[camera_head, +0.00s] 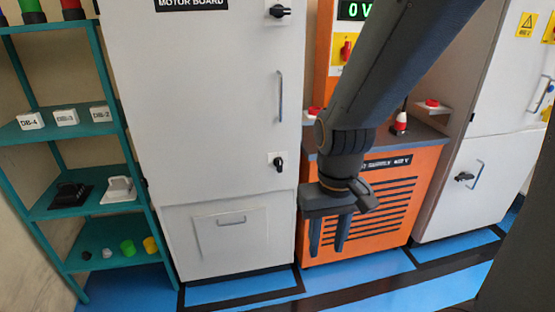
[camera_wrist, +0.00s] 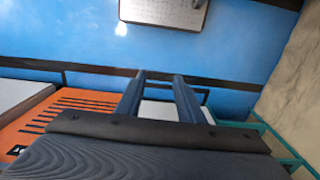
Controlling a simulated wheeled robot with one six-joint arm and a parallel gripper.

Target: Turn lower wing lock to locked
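The grey motor board cabinet (camera_head: 205,110) has two black wing locks on its right edge. The upper wing lock (camera_head: 280,11) lies roughly level. The lower wing lock (camera_head: 279,163) looks closer to upright, but it is too small to be sure of its setting. My gripper (camera_head: 327,248) hangs fingers down in front of the orange unit, to the right of and below the lower lock, and touches neither. Its two fingers are apart and empty; they also show apart in the wrist view (camera_wrist: 158,98), over the blue floor.
Another grey cabinet (camera_head: 495,130) with a black lock (camera_head: 464,176) is at the right. A teal shelf (camera_head: 70,205) with small items stands left. Blue floor (camera_head: 350,275) is open in front.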

